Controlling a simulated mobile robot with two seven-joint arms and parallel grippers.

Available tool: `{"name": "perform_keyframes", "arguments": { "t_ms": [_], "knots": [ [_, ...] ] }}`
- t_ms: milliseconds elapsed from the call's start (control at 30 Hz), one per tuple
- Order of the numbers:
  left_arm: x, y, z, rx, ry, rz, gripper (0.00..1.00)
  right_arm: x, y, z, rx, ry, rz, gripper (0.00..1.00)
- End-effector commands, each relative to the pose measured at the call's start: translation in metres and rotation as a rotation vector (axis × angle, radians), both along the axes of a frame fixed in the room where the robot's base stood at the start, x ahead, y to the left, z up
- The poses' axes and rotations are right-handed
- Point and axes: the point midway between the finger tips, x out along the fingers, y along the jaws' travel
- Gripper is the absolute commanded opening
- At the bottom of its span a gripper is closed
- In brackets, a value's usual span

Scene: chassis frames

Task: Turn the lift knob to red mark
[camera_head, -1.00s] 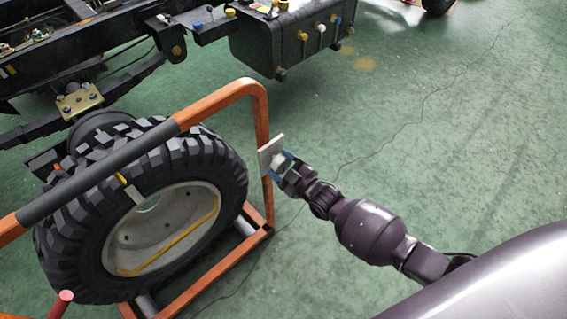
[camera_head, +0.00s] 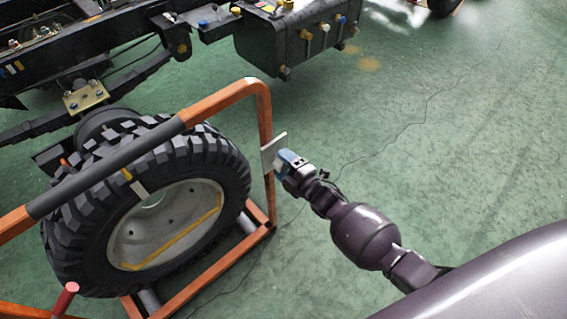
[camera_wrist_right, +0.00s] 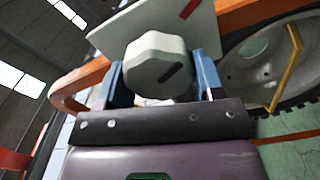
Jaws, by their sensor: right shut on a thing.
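The lift knob (camera_wrist_right: 155,62) is an off-white faceted knob with a dark line on its face, in the middle of the right wrist view. Behind it is a pale plate (camera_wrist_right: 110,38) bearing a red mark (camera_wrist_right: 190,8) at upper right. The dark line does not point straight at the red mark. The plate (camera_head: 272,150) is fixed to the orange frame's upright in the head view. My right gripper (camera_head: 286,160) is shut on the knob, with one blue finger on each side of it. My left gripper is not in view.
The orange tubular frame (camera_head: 264,115) holds a large black tyre (camera_head: 90,215) at left. A red-tipped bar (camera_head: 68,293) sticks up at lower left. A dark truck chassis (camera_head: 290,50) stands behind. The green floor (camera_head: 460,150) at right is clear.

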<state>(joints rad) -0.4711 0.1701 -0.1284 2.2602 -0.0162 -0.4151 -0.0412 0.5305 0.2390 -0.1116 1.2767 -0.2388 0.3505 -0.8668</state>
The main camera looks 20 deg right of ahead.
Motion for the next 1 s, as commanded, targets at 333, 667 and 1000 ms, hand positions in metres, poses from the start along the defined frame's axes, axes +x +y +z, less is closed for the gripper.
{"name": "perform_keyframes", "arguments": {
  "t_ms": [333, 667, 1000],
  "knots": [
    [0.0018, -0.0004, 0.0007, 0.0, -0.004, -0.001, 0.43, -0.0007, 0.0, -0.0012, -0.021, -0.007, 0.0, 0.38],
    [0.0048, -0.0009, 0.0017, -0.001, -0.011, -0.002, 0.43, -0.0006, 0.0, -0.001, -0.019, -0.006, 0.0, 0.83],
    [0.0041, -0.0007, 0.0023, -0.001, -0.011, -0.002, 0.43, -0.0016, -0.0007, -0.0002, -0.02, -0.007, 0.0, 0.87]
  ]
}}
